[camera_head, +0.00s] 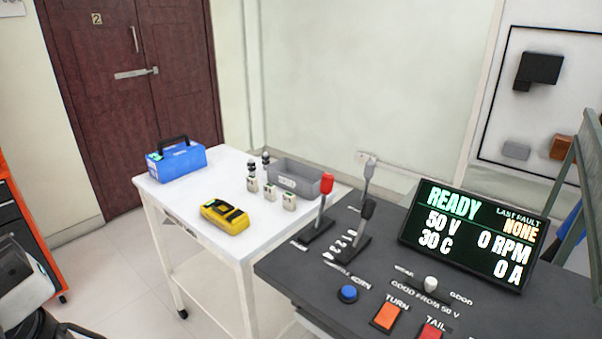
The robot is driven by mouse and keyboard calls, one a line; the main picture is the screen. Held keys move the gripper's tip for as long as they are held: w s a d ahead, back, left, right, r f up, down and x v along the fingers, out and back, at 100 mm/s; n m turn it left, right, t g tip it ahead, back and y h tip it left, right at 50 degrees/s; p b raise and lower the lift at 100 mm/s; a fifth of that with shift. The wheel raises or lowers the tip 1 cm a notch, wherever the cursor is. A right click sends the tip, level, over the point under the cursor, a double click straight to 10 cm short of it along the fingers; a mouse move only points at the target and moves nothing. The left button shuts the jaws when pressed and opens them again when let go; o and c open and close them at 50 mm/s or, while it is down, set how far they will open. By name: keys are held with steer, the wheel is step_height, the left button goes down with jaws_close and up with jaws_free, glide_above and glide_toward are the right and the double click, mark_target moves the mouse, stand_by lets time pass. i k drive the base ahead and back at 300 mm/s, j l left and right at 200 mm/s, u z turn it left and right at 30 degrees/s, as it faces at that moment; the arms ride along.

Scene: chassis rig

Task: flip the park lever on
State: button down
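Several levers stand at the left side of the dark control console (390,235). One has a red handle (327,184) and leans up to the right from a black base. The small white labels by the levers are too small to read, so I cannot tell which is the park lever. My gripper is not in view.
A display (472,236) on the console reads READY, 50 V, 0 RPM. A blue button (348,293) and orange switch (388,317) sit in front. A white table (190,205) holds a blue toolbox (177,162), yellow meter (225,217) and grey bin (296,177).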

mark_target(327, 179)
steer(key=i+j, duration=0.15)
steer(key=j, duration=0.25)
steer(key=i+j, duration=0.15)
steer(key=j, duration=0.25)
steer(key=i+j, duration=0.1)
steer(key=j, duration=0.3)
